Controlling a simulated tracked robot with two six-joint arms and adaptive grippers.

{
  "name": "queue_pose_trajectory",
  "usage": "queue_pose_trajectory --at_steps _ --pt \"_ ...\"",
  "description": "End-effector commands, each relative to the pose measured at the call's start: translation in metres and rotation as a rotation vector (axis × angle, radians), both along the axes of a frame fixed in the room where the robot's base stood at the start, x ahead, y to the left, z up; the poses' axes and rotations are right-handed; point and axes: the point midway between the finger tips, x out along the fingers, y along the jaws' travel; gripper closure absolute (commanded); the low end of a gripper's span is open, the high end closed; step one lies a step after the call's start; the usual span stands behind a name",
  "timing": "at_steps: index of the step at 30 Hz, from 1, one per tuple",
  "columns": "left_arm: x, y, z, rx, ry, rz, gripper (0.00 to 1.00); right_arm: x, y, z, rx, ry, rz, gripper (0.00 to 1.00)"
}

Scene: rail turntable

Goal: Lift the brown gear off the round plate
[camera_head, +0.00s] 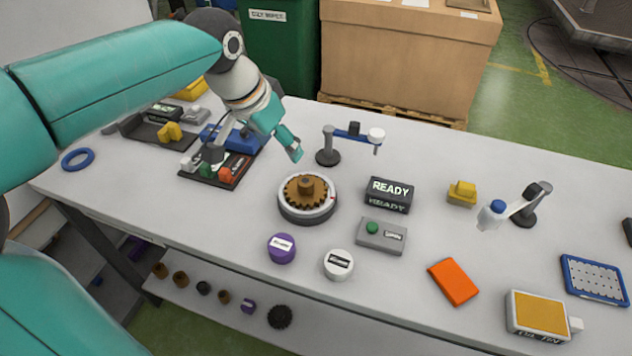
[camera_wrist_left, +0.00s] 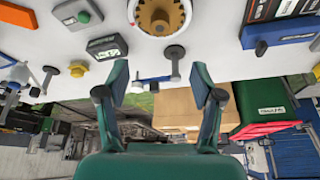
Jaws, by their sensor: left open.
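The brown gear (camera_head: 294,189) lies flat on the round grey and white plate (camera_head: 306,214) in the middle of the table, its hub standing up. My left gripper (camera_head: 284,137) is in the air behind and slightly left of the plate, apart from the gear. In the left wrist view its two green fingers (camera_wrist_left: 159,84) are spread with nothing between them. The gear (camera_wrist_left: 153,17) and the plate (camera_wrist_left: 184,22) show at the top edge there, partly cut off. My right gripper is not in view.
A small stand with a blue arm (camera_head: 328,157) stands just behind the plate. A black READY display (camera_head: 389,195) and a grey green-button box (camera_head: 381,236) are to its right. Purple (camera_head: 281,249) and white (camera_head: 338,264) round pieces stand in front. A dark tray (camera_head: 219,172) is left.

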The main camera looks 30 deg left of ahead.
Motion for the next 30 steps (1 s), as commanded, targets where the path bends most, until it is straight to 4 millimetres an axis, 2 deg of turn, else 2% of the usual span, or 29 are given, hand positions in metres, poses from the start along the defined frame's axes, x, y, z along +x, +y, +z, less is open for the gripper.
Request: queue_pose_trajectory --at_steps 12,15,25,30 --pt "0.034 -0.008 -0.077 -0.001 0.007 -0.014 0.33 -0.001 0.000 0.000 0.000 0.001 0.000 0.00" --pt "0.041 -0.009 -0.090 0.000 0.005 -0.015 0.33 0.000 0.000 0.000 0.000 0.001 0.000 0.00" --pt "0.051 -0.009 -0.111 0.000 0.003 -0.015 0.33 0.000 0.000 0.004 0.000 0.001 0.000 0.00" --pt "0.060 -0.008 -0.134 -0.002 0.006 -0.016 0.33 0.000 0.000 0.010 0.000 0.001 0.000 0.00"
